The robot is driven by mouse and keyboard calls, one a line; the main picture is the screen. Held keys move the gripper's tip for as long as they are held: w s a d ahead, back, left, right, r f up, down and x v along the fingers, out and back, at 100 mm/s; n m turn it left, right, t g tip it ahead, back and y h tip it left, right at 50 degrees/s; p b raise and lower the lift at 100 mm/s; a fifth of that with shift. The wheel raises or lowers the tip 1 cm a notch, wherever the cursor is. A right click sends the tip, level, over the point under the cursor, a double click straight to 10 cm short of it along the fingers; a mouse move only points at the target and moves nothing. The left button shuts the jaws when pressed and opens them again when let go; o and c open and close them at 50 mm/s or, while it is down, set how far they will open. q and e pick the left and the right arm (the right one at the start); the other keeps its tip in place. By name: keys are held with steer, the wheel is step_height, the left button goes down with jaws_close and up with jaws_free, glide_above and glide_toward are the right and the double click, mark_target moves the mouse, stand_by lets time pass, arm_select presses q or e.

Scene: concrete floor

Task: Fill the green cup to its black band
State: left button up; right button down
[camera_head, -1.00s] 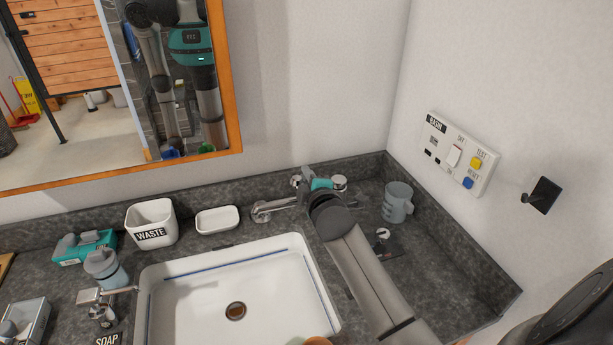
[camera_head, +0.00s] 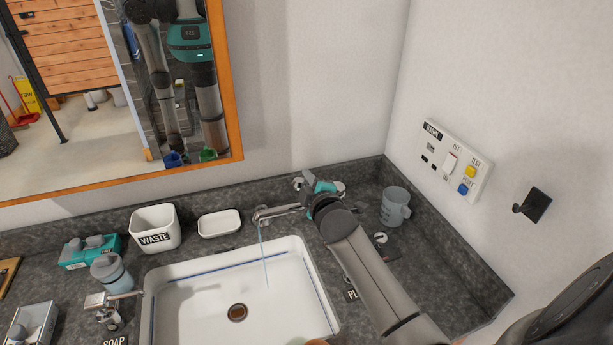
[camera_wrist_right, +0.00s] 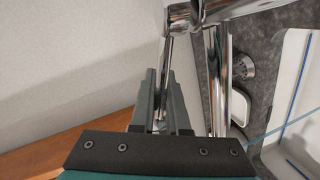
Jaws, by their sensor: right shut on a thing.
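My right gripper (camera_head: 322,187) is at the tap behind the basin, shut on the chrome tap lever (camera_wrist_right: 166,80), which runs between its fingers (camera_wrist_right: 160,118) in the wrist view. A thin stream of water (camera_head: 264,255) falls from the tap spout (camera_head: 264,215) into the white basin (camera_head: 190,315). A green cup (camera_head: 208,154) shows small in the mirror, beside a blue one. Its black band and water level are too small to tell. A pale green rim (camera_head: 297,341) barely shows at the bottom edge; I cannot tell if it is the cup. My left gripper is not in view.
A grey jug (camera_head: 395,207) stands on the counter at the right. A switch panel (camera_head: 456,161) and a black hook (camera_head: 532,204) are on the right wall.

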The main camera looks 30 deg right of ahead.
steer(key=c, duration=0.9)
jaws_free()
steer(key=shift+s, duration=0.1)
steer(key=v, duration=1.5)
